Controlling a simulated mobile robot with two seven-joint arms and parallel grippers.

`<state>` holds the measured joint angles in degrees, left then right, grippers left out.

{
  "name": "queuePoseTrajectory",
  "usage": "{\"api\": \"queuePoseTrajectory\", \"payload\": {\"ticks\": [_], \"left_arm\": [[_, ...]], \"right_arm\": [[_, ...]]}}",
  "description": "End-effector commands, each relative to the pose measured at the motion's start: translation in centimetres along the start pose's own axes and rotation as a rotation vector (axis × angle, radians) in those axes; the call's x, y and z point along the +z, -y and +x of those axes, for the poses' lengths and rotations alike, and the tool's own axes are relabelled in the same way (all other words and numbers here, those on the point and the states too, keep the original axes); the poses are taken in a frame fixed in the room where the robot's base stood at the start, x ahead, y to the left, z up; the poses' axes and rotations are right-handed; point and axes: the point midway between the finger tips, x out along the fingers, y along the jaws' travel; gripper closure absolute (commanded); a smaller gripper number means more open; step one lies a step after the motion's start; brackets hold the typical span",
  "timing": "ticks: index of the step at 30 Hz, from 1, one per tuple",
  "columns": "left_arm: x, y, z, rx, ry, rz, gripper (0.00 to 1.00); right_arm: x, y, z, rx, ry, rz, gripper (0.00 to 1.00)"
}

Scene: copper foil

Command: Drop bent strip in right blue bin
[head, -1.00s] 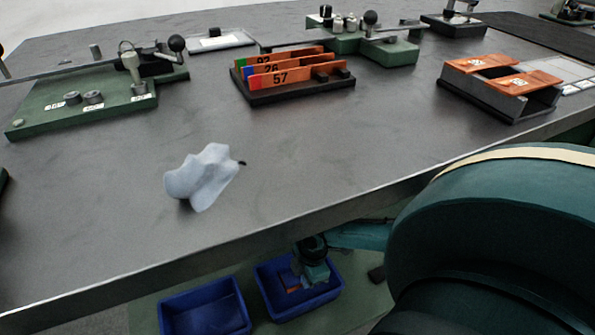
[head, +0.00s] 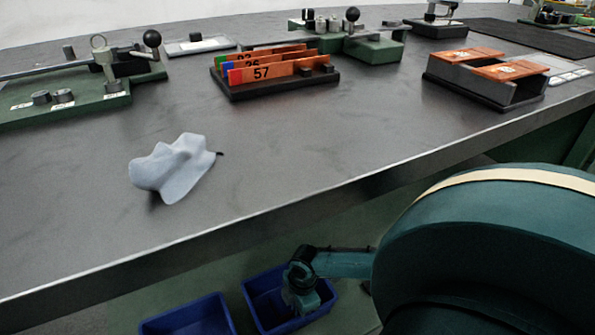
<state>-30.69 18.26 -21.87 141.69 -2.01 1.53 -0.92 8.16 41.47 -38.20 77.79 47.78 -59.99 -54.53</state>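The right blue bin (head: 262,298) sits low beyond the bench's front edge, at the bottom middle of the head view. My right gripper (head: 302,304) points down at this bin, overlapping its interior in the picture. Its fingertips are hidden from above by the wrist, so I cannot tell whether it is open or shut. No bent strip can be made out at the gripper or in the visible part of the bin. My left gripper is not in view.
A left blue bin (head: 188,318) stands beside it. On the bench (head: 290,160) are a crumpled pale cloth (head: 173,168), a rack of numbered orange strips (head: 275,74), a grey block with copper plates (head: 487,76) and green fixtures (head: 70,103). The bench front edge runs above the bins.

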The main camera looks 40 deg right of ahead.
Motion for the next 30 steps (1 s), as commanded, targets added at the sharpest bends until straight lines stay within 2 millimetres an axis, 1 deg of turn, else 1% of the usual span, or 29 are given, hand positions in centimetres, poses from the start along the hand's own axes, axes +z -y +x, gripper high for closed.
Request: {"api": "queuePoseTrajectory", "payload": {"ticks": [1,5,11,14,17,18,20,21,27,30], "left_arm": [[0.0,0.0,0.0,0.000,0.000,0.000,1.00],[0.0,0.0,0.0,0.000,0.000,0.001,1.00],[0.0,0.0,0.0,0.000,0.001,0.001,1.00],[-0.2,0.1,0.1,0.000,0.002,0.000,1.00],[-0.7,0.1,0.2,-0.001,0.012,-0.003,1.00],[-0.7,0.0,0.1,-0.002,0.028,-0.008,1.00],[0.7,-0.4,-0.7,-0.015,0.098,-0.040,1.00],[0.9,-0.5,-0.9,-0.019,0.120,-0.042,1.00],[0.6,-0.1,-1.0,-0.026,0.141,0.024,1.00],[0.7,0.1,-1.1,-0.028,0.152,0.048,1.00]], "right_arm": [[0.0,0.0,0.0,0.000,0.000,0.000,0.88],[0.0,0.0,0.0,0.000,0.000,0.000,0.77],[0.0,0.0,0.0,0.000,-0.001,0.000,0.77],[-0.1,0.0,-0.4,0.001,-0.001,0.000,0.77],[-0.1,-0.1,-1.7,0.002,-0.001,0.000,0.77],[-0.1,-0.1,-2.4,0.002,-0.001,0.000,0.77],[-0.1,-0.1,-3.8,0.002,0.001,-0.001,0.77],[-0.1,-0.1,-4.7,0.002,0.001,-0.002,0.77],[0.0,0.0,-8.9,0.001,0.001,-0.001,0.77],[0.0,0.0,-10.5,0.001,0.000,-0.001,0.77]]}}
